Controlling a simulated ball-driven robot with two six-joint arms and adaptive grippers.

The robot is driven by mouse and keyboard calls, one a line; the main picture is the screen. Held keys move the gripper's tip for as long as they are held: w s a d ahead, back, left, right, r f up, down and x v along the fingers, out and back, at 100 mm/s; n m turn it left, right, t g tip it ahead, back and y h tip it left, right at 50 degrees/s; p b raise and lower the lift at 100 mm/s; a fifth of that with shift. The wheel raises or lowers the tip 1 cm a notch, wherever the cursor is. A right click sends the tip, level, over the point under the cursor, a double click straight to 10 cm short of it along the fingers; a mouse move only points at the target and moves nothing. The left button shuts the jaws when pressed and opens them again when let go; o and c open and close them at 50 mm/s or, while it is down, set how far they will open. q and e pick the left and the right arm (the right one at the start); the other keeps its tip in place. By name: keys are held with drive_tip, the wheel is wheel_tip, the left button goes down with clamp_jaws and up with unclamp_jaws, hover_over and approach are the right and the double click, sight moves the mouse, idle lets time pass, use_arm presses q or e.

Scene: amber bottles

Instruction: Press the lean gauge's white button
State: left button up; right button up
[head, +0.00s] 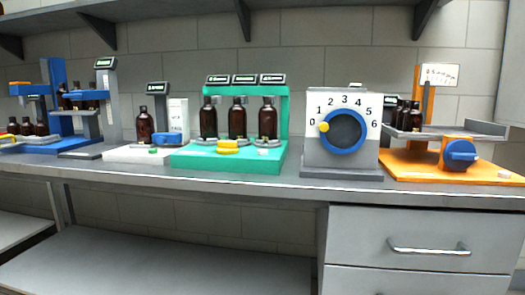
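Neither of my grippers is in view. No device carries a readable name, so I cannot tell for sure which is the lean gauge. An orange-based device (420,168) at the right has a grey platform (430,136) with amber bottles (404,114), a blue knob (461,155), a white scale plate (440,76) and a small pale button (504,174) at its front right corner. A teal device (200,160) in the middle holds three amber bottles (238,118) under small displays. It has a yellow block (228,147) and a small whitish spot (263,152) at its front.
A grey dial box (312,155) with a blue ring and numbers stands between them. A white-based device (120,155) and a blue device (55,146) with bottles stand left on the worktop (290,186). A drawer unit (425,230) is below right; shelf brackets hang above.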

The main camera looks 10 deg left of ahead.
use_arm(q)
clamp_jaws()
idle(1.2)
